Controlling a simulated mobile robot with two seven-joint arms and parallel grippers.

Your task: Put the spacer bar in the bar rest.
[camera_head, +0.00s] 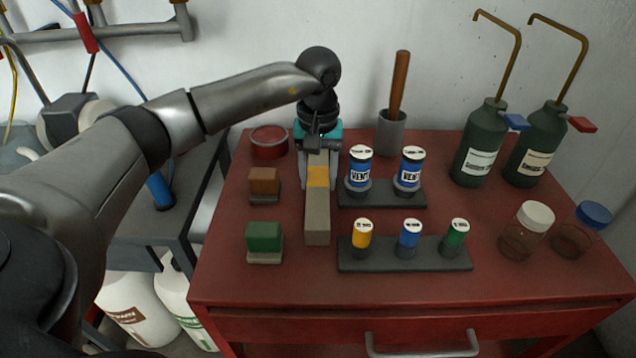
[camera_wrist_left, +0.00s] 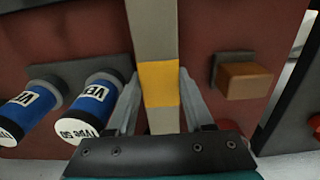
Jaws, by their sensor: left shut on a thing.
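The spacer bar (camera_head: 317,218) is a long grey bar with a yellow band around it. It points toward the front of the red cabinet top. My left gripper (camera_head: 318,182) is shut on it at the yellow band, with one finger on each side. In the left wrist view the bar (camera_wrist_left: 155,30) runs between the fingers of my gripper (camera_wrist_left: 160,95). I cannot tell whether the bar touches the surface below. I cannot make out the bar rest; it may be hidden under the bar or gripper. My right gripper is not in view.
Left of the bar are a brown block (camera_head: 264,181) and a green block (camera_head: 264,237) on grey bases. Right are two dark racks (camera_head: 415,262) with labelled cylinders. Behind stand a red round tin (camera_head: 269,142) and a grey cup (camera_head: 391,133). The cabinet's front strip is clear.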

